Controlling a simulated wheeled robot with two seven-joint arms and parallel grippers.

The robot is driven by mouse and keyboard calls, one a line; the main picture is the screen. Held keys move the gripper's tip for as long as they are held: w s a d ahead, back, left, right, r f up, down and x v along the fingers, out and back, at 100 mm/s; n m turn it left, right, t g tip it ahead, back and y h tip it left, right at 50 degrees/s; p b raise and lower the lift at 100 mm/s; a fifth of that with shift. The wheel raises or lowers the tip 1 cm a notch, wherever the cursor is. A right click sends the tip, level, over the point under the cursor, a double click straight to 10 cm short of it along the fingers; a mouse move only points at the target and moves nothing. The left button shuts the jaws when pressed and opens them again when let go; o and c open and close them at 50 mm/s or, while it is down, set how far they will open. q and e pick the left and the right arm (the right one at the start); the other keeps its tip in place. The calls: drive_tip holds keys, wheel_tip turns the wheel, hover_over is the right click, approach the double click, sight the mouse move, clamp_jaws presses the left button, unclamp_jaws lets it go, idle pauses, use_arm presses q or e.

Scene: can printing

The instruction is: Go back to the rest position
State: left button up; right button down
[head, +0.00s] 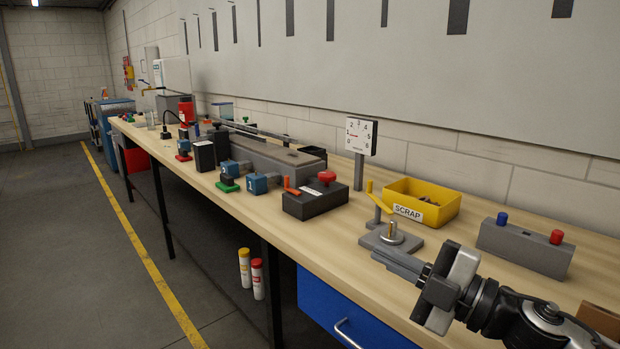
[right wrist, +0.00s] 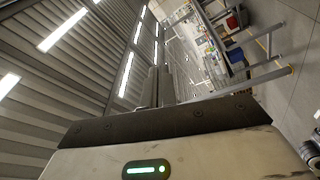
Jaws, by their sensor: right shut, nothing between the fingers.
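My right gripper (head: 400,262) reaches in from the lower right in the head view, over the front part of the workbench (head: 235,205). Its fingers are shut together with nothing between them, and they point left along the bench. In the right wrist view the closed fingers (right wrist: 158,88) stand up in the middle, with the ceiling and the bench far behind them. In the head view the fingertips show close to a grey base plate with a metal post (head: 392,236); I cannot tell whether they touch it. My left gripper is not in view.
A yellow scrap bin (head: 432,213), a dial sign (head: 360,137) and a grey block with blue and red buttons (head: 525,248) stand behind the gripper. A black box with a red knob (head: 316,198) stands to the left. The floor (head: 75,270) before the bench is clear.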

drive_tip(key=s+f+m+t+h, duration=0.2)
drive_tip(key=s+f+m+h, duration=0.15)
drive_tip(key=f+m, duration=0.5)
drive_tip(key=s+f+m+t+h, duration=0.1)
drive_tip(key=s+f+m+h, duration=0.2)
drive_tip(key=f+m+h, duration=0.5)
drive_tip(key=s+d+f+m+g, duration=0.1)
drive_tip(key=s+f+m+g, duration=0.1)
drive_tip(key=s+f, duration=0.4)
drive_tip(key=s+d+f+m+g+h, duration=0.1)
drive_tip(key=s+f+m+g, duration=0.1)
drive_tip(key=s+f, duration=0.4)
wheel_tip(320, 180, down, 3)
drive_tip(key=shift+s+d+f+m, duration=0.2)
drive_tip(key=shift+d+m, duration=0.2)
drive_tip(key=shift+m, duration=0.35)
